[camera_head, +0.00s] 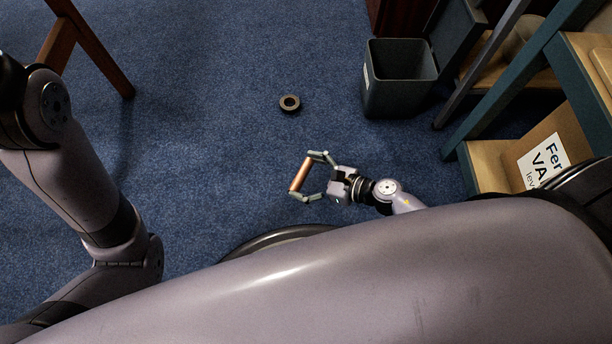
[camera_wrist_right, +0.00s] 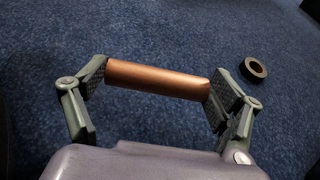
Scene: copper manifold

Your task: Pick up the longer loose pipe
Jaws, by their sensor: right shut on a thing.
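A copper pipe (camera_head: 301,174) is held lengthwise between the two fingers of my right gripper (camera_head: 313,177), low over the blue carpet. In the right wrist view the pipe (camera_wrist_right: 157,79) spans the gap, with one end against each finger pad of the gripper (camera_wrist_right: 157,82). The right gripper is shut on it by its ends. I cannot tell from these views whether the pipe touches the floor. My left arm comes in at the left of the head view, but its gripper is not visible. No other loose pipe shows.
A dark ring, like a roll of tape (camera_head: 290,103), lies on the carpet (camera_head: 215,130) beyond the gripper. A dark grey bin (camera_head: 398,88) stands to the upper right, near a wooden shelf unit (camera_head: 489,178) with a sign. A brown wooden leg (camera_head: 98,52) stands at upper left. Carpet between is clear.

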